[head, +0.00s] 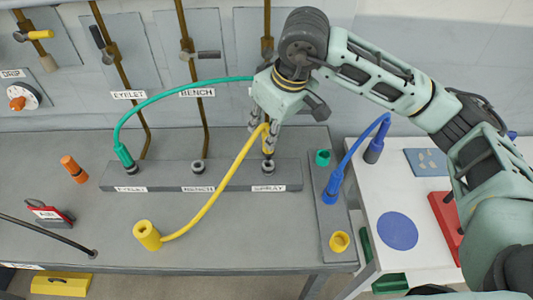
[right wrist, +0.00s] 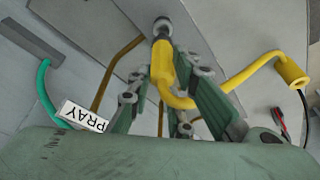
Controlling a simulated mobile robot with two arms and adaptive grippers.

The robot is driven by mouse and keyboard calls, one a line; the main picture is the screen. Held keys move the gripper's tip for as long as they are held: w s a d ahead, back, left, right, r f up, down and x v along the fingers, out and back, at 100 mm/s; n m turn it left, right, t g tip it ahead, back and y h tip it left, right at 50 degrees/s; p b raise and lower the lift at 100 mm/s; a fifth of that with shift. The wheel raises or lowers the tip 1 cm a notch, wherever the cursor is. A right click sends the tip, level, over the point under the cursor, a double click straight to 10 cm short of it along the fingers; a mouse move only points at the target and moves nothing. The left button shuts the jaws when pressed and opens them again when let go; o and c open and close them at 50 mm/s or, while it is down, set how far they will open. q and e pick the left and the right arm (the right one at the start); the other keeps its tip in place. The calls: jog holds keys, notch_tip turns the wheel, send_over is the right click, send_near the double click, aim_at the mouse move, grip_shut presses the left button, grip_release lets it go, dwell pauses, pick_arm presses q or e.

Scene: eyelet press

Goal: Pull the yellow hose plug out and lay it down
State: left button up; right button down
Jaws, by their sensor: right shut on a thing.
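The yellow hose plug (head: 267,143) is upright over the socket labelled SPRAY (head: 268,167) on the grey bench rail. My right gripper (head: 264,135) comes from above and is shut on the plug. In the right wrist view, the yellow plug (right wrist: 162,68) is between the fingers, its tip at a grey metal fitting (right wrist: 162,25). I cannot tell whether the tip is still inside the socket. The yellow hose (head: 212,197) runs from the plug to a yellow cylinder (head: 147,235) on the bench. My left gripper is not in view.
A green hose (head: 150,92) rises from the EYELET socket and passes behind my right gripper. The BENCH socket (head: 198,167) is empty. A side strip holds a green ring (head: 322,157), a blue plug (head: 332,190) and a yellow ring (head: 339,241). The bench front is mostly clear.

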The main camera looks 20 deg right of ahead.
jog(key=shift+r+p, duration=0.6)
jog(key=shift+r, duration=0.85)
jog(key=shift+f, duration=0.1)
